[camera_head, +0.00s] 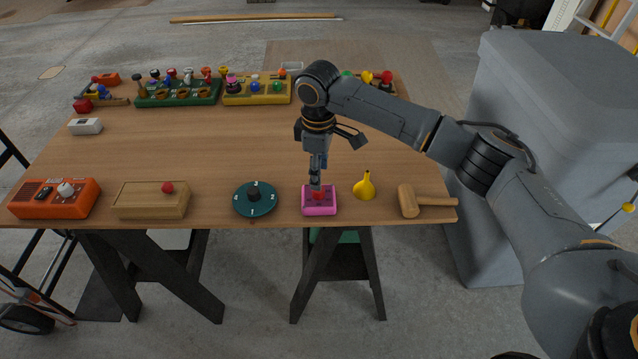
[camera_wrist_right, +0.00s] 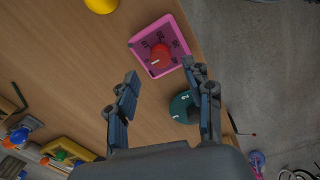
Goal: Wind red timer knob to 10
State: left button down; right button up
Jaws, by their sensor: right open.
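The pink timer (camera_head: 319,209) lies near the front edge of the wooden table, with a red knob (camera_head: 318,194) on its top. In the right wrist view the pink timer (camera_wrist_right: 176,33) shows number marks around the red knob (camera_wrist_right: 160,56), and the knob has a pale pointer line. My right gripper (camera_head: 316,180) points down over the timer, in front of part of the knob. In the right wrist view my right gripper (camera_wrist_right: 160,87) is open, with nothing between its fingers; the knob appears beyond the fingertips. I cannot tell whether they touch it. My left gripper is not in view.
A yellow funnel (camera_head: 364,188) and a wooden mallet (camera_head: 409,201) are right of the timer. A dark green numbered dial (camera_head: 255,203), a wooden box (camera_head: 150,203) and an orange device (camera_head: 54,202) are left. Boards with pegs (camera_head: 178,98) stand at the back. The table middle (camera_head: 200,145) is clear.

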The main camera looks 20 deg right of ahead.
aim_at(319, 192)
jog(key=shift+w+f, duration=0.1)
jog(key=shift+f, duration=2.65)
grip_shut()
